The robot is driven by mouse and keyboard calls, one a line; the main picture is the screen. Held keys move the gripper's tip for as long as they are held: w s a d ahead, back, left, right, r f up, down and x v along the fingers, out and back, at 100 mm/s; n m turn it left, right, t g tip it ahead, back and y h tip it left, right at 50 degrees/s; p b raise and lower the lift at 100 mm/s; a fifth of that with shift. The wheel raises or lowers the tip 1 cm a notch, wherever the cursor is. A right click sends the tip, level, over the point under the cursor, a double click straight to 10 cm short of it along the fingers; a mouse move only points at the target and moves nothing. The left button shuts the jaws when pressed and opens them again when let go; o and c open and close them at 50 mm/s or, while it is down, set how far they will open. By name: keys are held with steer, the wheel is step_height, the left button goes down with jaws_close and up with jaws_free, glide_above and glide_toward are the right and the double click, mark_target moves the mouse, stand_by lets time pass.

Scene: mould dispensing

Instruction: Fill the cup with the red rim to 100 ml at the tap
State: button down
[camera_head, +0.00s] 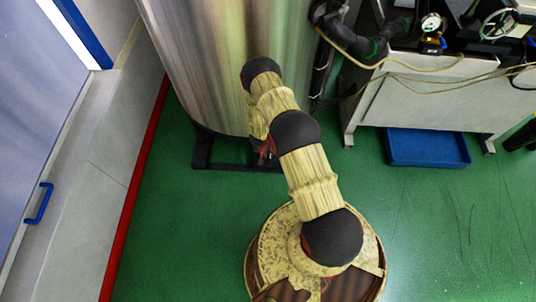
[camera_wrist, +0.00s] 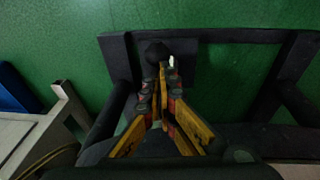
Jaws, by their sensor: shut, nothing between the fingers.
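No cup with a red rim shows in either view. I cannot make out a tap for certain. My gripper (camera_wrist: 161,88) points toward the green floor in the wrist view, shut and empty, its fingers close together. A dark rounded piece (camera_wrist: 156,50) shows just beyond the fingertips over the black frame; I cannot tell what it is. In the head view my gripper (camera_head: 263,156) is a small dark shape, mostly hidden by my arm, low in front of the steel tank (camera_head: 200,60).
The tank stands on a black frame (camera_head: 203,150), which also shows in the wrist view (camera_wrist: 230,37). A white bench (camera_head: 430,95) with gauge, valve wheel and hoses stands at right, with a blue tray (camera_head: 428,163) beneath. A wall and blue-handled door are left. Green floor (camera_head: 450,230) is clear at lower right.

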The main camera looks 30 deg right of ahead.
steer(key=shift+s+a+f+b, duration=0.15)
steer(key=shift+f+b, duration=0.1)
steer(key=shift+f, duration=0.2)
steer(key=shift+s+f+b, duration=0.1)
steer(key=shift+f+b, duration=0.1)
steer(key=shift+f, duration=0.25)
steer(key=shift+b+x, duration=0.45)
steer(key=shift+x, duration=0.45)
steer(key=shift+s+a+f, duration=0.15)
steer(key=shift+a, duration=0.1)
stand_by(3.5)
steer(key=a+p+v, duration=0.1)
steer(key=p+v, duration=0.5)
steer(key=v, duration=0.7)
steer(key=shift+s+a, duration=0.4)
stand_by(0.3)
